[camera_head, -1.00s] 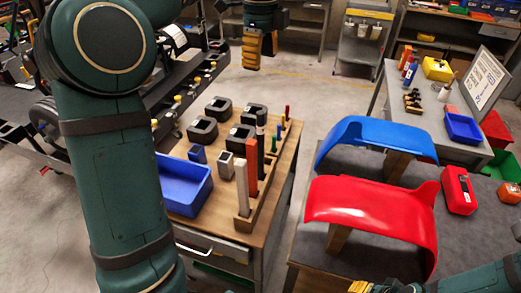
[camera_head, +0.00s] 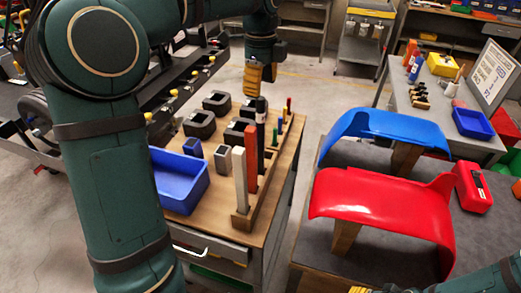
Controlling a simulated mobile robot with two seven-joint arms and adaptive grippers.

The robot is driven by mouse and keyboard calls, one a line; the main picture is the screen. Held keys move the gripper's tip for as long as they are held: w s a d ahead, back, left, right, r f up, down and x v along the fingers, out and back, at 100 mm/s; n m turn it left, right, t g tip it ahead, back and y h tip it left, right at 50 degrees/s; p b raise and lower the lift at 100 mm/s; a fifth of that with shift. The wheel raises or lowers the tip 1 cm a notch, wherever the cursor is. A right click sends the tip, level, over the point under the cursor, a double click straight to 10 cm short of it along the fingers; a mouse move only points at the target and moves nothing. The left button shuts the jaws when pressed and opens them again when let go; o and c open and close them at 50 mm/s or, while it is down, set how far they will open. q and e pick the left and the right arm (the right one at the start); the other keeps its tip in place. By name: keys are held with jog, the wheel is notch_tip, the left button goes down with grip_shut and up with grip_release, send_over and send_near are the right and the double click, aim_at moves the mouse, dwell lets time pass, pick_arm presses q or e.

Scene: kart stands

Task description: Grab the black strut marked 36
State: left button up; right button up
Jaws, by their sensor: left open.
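The black strut (camera_head: 261,132) stands upright in a wooden rack on the workbench, behind a red strut (camera_head: 251,152) and a grey strut (camera_head: 240,178). Its number is too small to read. My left gripper (camera_head: 261,74), with yellow fingers pointing down, is open and empty. In the picture its fingertips are just above the top of the black strut; I cannot tell how far apart they are in depth. My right gripper (camera_head: 375,288) is only partly in view at the bottom edge, and its fingers are too cut off to read.
The wooden bench (camera_head: 217,228) also bears a blue bin (camera_head: 180,185), several black blocks and thin coloured pegs. To the right a table holds a blue fender (camera_head: 400,127), a red fender (camera_head: 375,205) and a red case (camera_head: 472,187).

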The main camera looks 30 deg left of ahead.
aim_at(261, 98)
pick_arm(q)
notch_tip(261, 98, down, 5)
jog(key=shift+f+b, duration=0.1)
jog(key=shift+b, duration=0.6)
grip_shut()
